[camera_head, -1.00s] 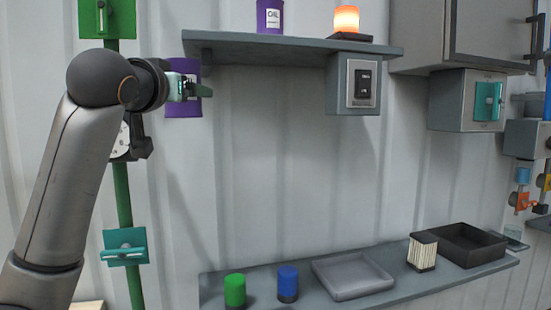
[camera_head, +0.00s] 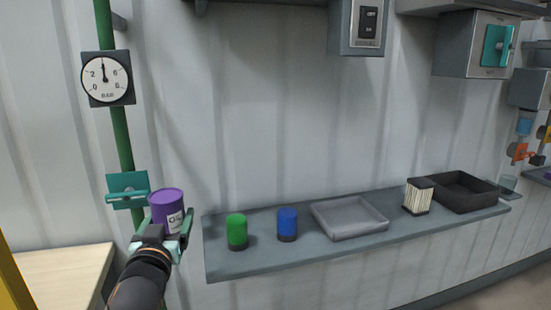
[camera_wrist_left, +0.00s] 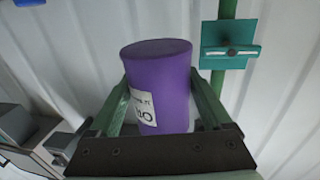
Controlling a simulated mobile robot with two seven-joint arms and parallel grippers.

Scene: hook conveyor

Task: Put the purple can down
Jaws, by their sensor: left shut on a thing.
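The purple can (camera_head: 168,208) with a white label is held upright in my left gripper (camera_head: 172,222), left of the lower shelf's left end in the head view. In the left wrist view the purple can (camera_wrist_left: 160,84) stands between the two green fingers of my left gripper (camera_wrist_left: 163,100), which are shut on it. The can is clear of any surface that I can see. My right gripper is not in view.
The lower grey shelf (camera_head: 265,257) holds a green can (camera_head: 236,232), a blue can (camera_head: 287,224), a grey tray (camera_head: 349,217), a striped box (camera_head: 418,196) and a black tray (camera_head: 462,192). A wooden tabletop (camera_head: 62,275) is at lower left.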

